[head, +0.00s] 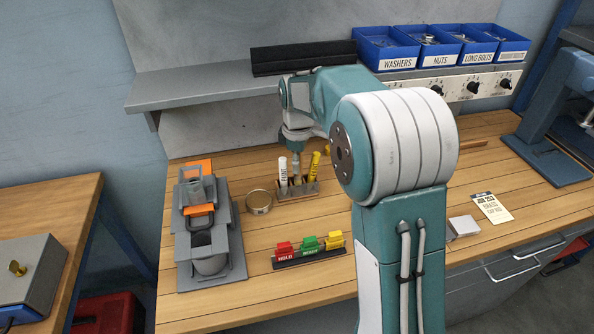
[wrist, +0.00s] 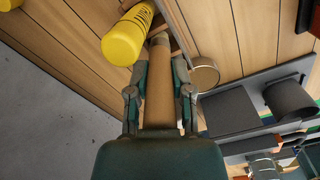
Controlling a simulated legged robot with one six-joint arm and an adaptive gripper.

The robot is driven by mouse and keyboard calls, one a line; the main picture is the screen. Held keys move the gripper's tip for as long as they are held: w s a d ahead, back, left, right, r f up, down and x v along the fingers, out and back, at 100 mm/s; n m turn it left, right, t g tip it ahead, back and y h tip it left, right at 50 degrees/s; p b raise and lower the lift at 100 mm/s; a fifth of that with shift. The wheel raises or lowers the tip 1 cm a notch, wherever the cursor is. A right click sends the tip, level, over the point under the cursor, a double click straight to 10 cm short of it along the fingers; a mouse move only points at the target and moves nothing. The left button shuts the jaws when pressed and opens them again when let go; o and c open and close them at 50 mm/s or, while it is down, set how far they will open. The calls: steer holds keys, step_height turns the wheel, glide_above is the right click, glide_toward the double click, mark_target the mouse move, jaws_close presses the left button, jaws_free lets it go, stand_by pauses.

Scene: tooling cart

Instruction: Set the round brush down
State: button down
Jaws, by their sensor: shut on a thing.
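The round brush (wrist: 160,95) has a tan wooden handle and a grey collar at its far end. My gripper (wrist: 158,85) is shut on its handle, with one finger on each side. In the head view my gripper (head: 296,157) points down just above the wooden marker holder (head: 299,195). The holder has a white marker (head: 283,170) and a yellow marker (head: 315,165) standing in it. The yellow marker (wrist: 127,35) is close beside the brush in the wrist view. The brush's lower end is small in the head view, so I cannot tell whether it is inside a slot.
A round tin (head: 259,201) stands left of the holder. A grey fixture (head: 211,240) with orange parts is further left. Red, green and yellow labelled blocks (head: 309,249) stand in front. Blue bins (head: 387,50) line the shelf behind. The bench right of the holder is partly hidden by my arm.

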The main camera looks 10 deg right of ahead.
steer(key=f, duration=0.2)
steer(key=shift+s+f, duration=0.25)
steer(key=shift+f, duration=0.05)
steer(key=shift+a+f, duration=0.15)
steer(key=shift+f, duration=0.1)
steer(key=shift+w+a, duration=0.15)
steer(key=shift+a, duration=0.05)
steer(key=c, duration=0.5)
jaws_free()
steer(key=shift+d, duration=0.15)
steer(key=shift+r, duration=0.15)
